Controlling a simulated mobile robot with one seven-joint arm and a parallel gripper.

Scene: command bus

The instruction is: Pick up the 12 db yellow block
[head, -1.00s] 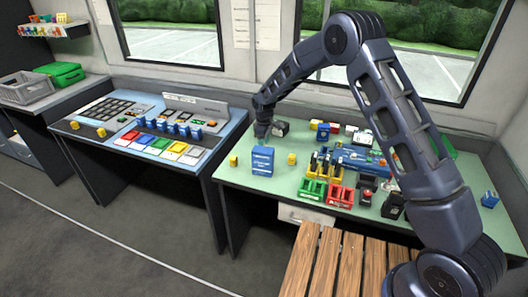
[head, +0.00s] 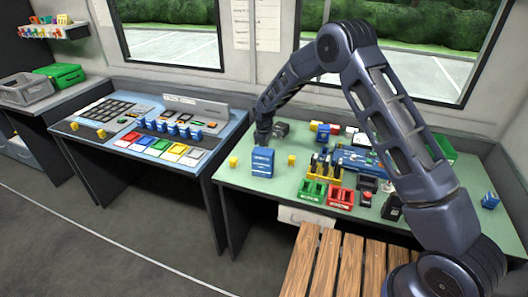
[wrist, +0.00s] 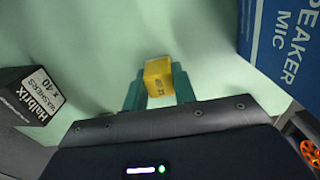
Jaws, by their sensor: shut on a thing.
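In the wrist view a yellow block (wrist: 158,78) sits between the two teal fingers of my gripper (wrist: 159,87). The fingers are shut on its sides. Its small dark label looks upside down and seems to read 12; the unit is too small to be sure of. In the head view my gripper (head: 262,138) is low over the green table, just behind a blue speaker mic box (head: 262,161). The held block is hidden there. I cannot tell whether it touches the table.
Two other yellow blocks stand left (head: 233,161) and right (head: 291,160) of the blue box. A black washers box (wrist: 30,97) lies left in the wrist view. Green and red holders (head: 312,191) and more gear crowd the table's right. A console desk (head: 150,130) stands left.

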